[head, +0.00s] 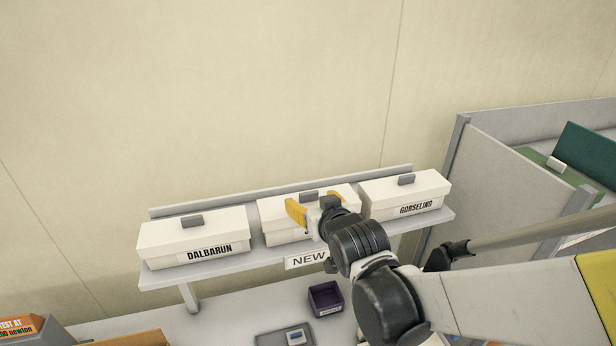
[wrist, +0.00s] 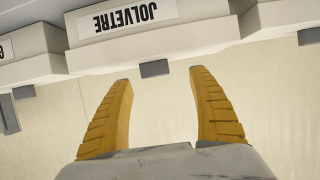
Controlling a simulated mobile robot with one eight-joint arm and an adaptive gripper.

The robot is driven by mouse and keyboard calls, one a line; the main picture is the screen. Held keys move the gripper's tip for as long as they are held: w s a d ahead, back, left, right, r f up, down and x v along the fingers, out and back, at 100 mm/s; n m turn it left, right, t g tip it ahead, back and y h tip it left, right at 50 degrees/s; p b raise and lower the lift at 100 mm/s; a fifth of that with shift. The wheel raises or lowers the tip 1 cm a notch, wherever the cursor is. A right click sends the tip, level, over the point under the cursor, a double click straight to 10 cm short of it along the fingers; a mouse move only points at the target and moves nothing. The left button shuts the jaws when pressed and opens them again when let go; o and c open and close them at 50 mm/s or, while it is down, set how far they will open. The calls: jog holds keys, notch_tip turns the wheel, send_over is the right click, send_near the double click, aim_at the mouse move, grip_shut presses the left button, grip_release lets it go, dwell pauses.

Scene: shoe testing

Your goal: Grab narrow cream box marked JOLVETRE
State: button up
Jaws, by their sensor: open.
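The narrow cream box marked JOLVETRE (head: 271,211) is the middle one of three on the shelf, and my gripper hides part of its front and label in the head view. In the wrist view, the JOLVETRE box (wrist: 190,38) appears upside down at the top, with its label readable and a grey tab at its lid edge. My gripper (head: 316,207) is open, with yellow fingers. In the wrist view the gripper fingers (wrist: 163,75) are apart and empty, pointing toward the box's lid edge, with the tab in line with the gap between them.
The DALBARUN box (head: 192,236) stands left and the GORSELING box (head: 404,194) right on the same grey shelf (head: 165,275). A NEW sign (head: 307,260) hangs on its front edge. Below are a small purple bin (head: 326,298) and a grey tray (head: 283,340). Partition panels (head: 500,165) stand at right.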

aim_at(310, 195)
jog(key=x, duration=0.4)
jog(key=d+x, duration=0.1)
jog(key=x, duration=0.1)
jog(key=shift+w, duration=0.1)
jog(key=shift+r, duration=0.1)
jog(key=c, duration=1.5)
